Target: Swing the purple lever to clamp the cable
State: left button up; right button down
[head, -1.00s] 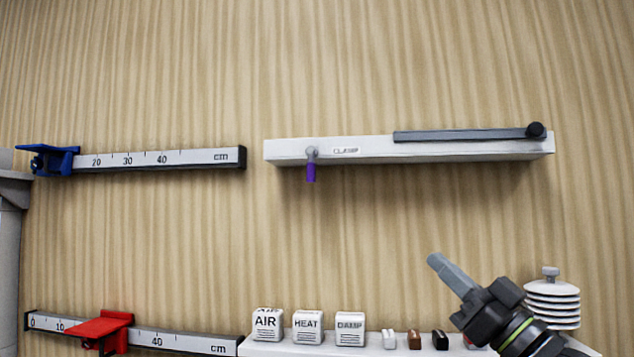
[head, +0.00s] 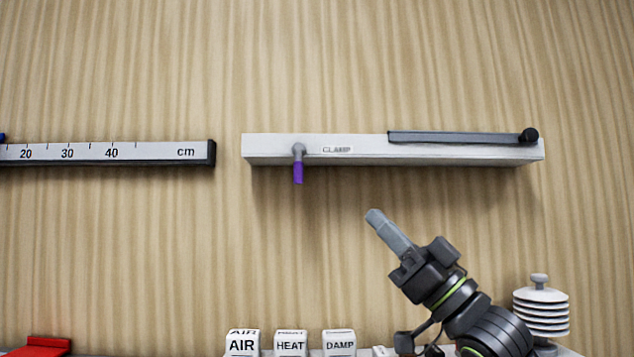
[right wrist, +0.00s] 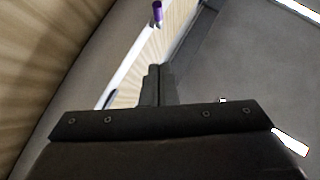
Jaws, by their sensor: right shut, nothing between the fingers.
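The purple lever (head: 298,171) hangs straight down from a grey pivot near the left end of the white clamp bar (head: 365,153) on the wall. It also shows at the top of the right wrist view (right wrist: 157,12). A dark grey strip (head: 455,138) with a black knob lies along the bar's upper right part. My right gripper (head: 375,216) is shut and empty, below and to the right of the lever, clear of it. Its closed fingers also show in the right wrist view (right wrist: 154,80). No cable can be made out. My left gripper is out of view.
A centimetre ruler bar (head: 150,152) is on the wall at left. White blocks marked AIR (head: 242,345), HEAT (head: 290,345) and DAMP (head: 339,345) stand along the bottom. A white stacked-disc piece (head: 541,315) is at lower right. The wall below the lever is bare.

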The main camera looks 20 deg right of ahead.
aim_at(302, 166)
jog(key=p+x, duration=0.2)
jog(key=x, duration=0.2)
jog(key=w+a+f+p+x, duration=0.1)
jog(key=p+x, duration=0.1)
jog(key=x, duration=0.2)
jog(key=f+p+x, duration=0.1)
jog(key=p+x, duration=0.1)
jog(key=x, duration=0.2)
jog(key=shift+w+a+r, duration=0.15)
jog(key=shift+w+a, duration=0.15)
jog(key=shift+w, duration=0.05)
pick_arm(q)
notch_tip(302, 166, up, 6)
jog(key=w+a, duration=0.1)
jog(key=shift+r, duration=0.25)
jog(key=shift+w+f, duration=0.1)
